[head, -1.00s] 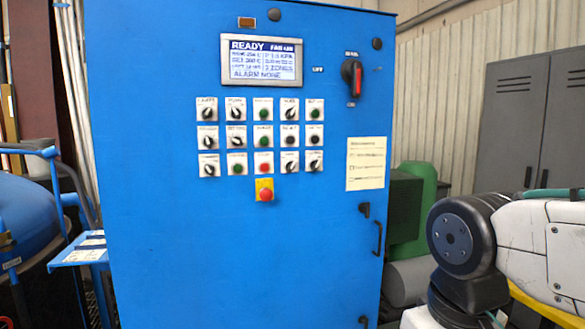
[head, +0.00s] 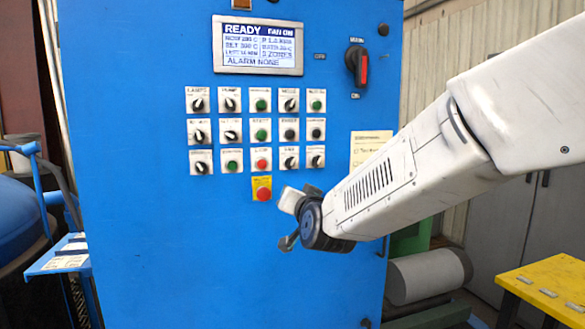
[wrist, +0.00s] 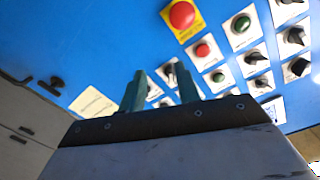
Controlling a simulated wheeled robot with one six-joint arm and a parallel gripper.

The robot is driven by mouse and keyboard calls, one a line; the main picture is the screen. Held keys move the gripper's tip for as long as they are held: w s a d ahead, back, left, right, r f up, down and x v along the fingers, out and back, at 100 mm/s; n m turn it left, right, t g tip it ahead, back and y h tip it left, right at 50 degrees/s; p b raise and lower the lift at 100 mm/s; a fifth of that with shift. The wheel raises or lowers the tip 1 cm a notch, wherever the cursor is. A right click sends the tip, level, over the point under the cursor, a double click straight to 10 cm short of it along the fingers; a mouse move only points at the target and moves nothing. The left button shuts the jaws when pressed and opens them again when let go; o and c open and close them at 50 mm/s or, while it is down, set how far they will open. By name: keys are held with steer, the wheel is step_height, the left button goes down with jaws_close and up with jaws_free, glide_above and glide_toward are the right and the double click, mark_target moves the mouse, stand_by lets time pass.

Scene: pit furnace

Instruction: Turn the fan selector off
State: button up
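The fan selector (head: 289,161) is a small black rotary knob on a white plate in the bottom row of the blue cabinet's controls, right of a red button; its small label appears to read FAN. The display (head: 259,46) above reads READY and FAN ON. My gripper (head: 286,220) is open and empty, below the selector and the emergency stop in the head view, apart from the panel. In the wrist view, the selector (wrist: 168,76) shows between and beyond the two fingertips (wrist: 159,77), partly hidden by a finger. Its exact handle angle is too small to tell.
The yellow-backed red emergency stop (head: 263,194) is close above my gripper. Neighbouring knobs and buttons, including the red button (head: 262,163), sit tightly around. A red-handled main switch (head: 361,65) is at upper right. A yellow table (head: 550,283) stands at lower right.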

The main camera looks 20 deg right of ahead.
mark_target(292, 164)
steer(key=w+r+m+t+h, duration=0.1)
steer(key=w, duration=0.2)
steer(key=w+d+r+m+t+h, duration=0.1)
steer(key=w+r, duration=0.1)
steer(key=w, duration=0.1)
steer(key=w+d+r+m+t+h, duration=0.1)
steer(key=w+r+h, duration=0.1)
steer(key=w, duration=0.2)
steer(key=shift+w+r+t, duration=0.1)
steer(key=shift+t, duration=0.3)
jaws_close()
